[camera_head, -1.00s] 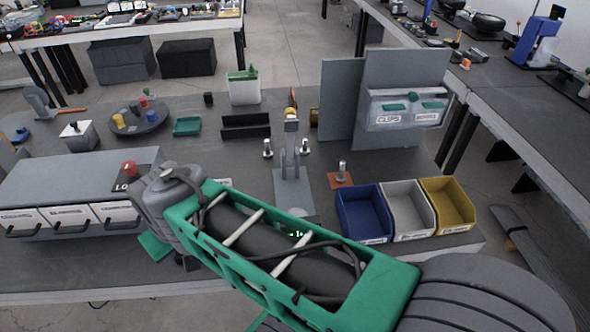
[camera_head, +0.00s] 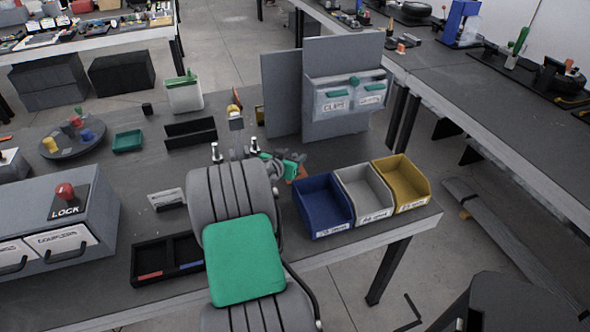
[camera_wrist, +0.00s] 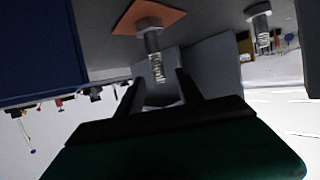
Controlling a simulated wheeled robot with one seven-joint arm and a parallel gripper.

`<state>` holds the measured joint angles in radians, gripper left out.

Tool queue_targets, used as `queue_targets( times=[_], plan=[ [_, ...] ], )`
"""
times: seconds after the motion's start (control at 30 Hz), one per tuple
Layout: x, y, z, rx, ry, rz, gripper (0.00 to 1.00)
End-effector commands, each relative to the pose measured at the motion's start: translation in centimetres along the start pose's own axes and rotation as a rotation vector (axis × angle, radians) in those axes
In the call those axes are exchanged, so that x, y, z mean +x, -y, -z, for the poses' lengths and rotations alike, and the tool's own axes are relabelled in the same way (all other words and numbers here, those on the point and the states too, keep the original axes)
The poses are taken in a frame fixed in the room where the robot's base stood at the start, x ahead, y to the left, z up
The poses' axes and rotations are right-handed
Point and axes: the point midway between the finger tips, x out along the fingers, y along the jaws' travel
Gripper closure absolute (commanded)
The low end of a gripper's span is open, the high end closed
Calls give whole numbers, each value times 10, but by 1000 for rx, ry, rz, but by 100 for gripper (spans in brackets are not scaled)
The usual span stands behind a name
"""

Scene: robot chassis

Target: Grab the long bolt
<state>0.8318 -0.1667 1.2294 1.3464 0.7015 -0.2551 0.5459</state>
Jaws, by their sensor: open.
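In the wrist view, a metal bolt (camera_wrist: 154,42) with a hex part and a threaded shaft stands on an orange pad (camera_wrist: 145,17). My gripper (camera_wrist: 159,76) is open, and the bolt's threaded end shows between its two fingers; I cannot tell the depth gap. A second bolt (camera_wrist: 262,28) stands farther right there. In the head view, my arm and gripper (camera_head: 290,165) cover most of the orange pad (camera_head: 302,172) and its bolt. Two other bolts stand behind my arm, one on the left (camera_head: 217,153) and one on the right (camera_head: 254,147). Their lengths are hard to compare.
Blue (camera_head: 323,210), grey (camera_head: 365,195) and yellow (camera_head: 403,185) bins stand close right of my gripper. A grey upright panel (camera_head: 283,95) with a clear bin (camera_head: 345,100) stands behind. A grey drawer unit (camera_head: 60,220) and a black tray (camera_head: 150,262) are on the left.

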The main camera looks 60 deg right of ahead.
Motion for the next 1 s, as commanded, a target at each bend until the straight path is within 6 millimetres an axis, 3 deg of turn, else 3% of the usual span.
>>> queue_targets(
  times=[0.1,0.33,0.83,1.0],
  plan=[
    [14,-1,0,0,2,-1,57],
    [15,0,0,-1,1,2,58],
    [15,0,-1,-1,2,2,99],
    [15,0,-1,-1,2,2,100]
  ],
)
